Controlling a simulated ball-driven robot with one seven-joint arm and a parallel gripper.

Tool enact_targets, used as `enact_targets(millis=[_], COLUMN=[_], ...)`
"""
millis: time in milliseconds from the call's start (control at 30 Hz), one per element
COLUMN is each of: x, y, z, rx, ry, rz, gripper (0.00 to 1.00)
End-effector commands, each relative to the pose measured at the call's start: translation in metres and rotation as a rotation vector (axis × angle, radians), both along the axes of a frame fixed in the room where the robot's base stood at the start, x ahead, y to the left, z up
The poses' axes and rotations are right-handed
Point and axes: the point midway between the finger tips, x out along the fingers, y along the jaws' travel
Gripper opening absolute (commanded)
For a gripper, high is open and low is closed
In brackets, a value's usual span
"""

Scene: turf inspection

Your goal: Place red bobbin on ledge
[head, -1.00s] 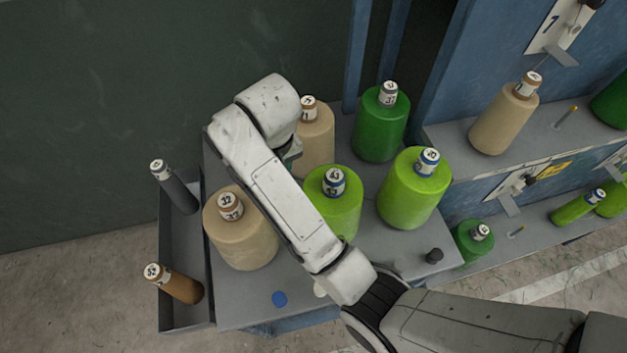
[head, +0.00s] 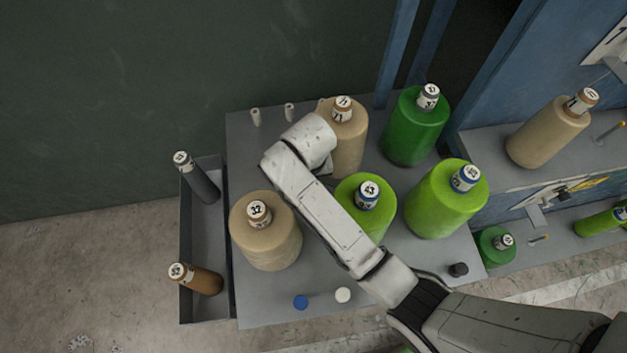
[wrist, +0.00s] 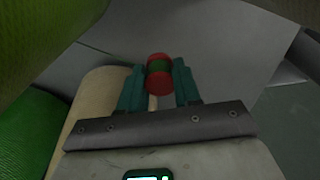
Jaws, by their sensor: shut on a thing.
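The red bobbin (wrist: 159,74) is a small red cylinder with a green band round its middle. In the wrist view it sits between the two teal fingers of my gripper (wrist: 160,86), which is shut on it. In the head view my own arm hides the gripper and the bobbin. A grey flat top (head: 270,312), which may be the ledge, lies below the arm and carries large thread cones. A blue disc-like piece (head: 300,302) and a white one (head: 343,295) sit near its front edge.
Beige cones (head: 267,240), lime cones (head: 435,208) and a dark green cone (head: 408,135) crowd the top around my arm. A grey side tray (head: 213,305) holds two spindles at left. Two small pegs (head: 255,116) stand at the back left. A black knob (head: 458,269) is front right.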

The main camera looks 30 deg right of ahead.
Motion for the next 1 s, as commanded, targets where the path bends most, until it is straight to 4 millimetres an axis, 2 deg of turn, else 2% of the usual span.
enact_targets(millis=[400, 833, 867, 1000], x=[0.0, 0.0, 0.0, 0.0], y=[0.0, 0.0, 0.0, 0.0], z=[-0.045, -0.052, -0.052, -0.051], rx=[-0.001, 0.0, 0.001, 0.001], ry=[0.001, -0.001, -0.001, -0.001], rz=[0.001, 0.001, 0.001, 0.001], gripper=[0.04, 0.04, 0.34, 0.48])
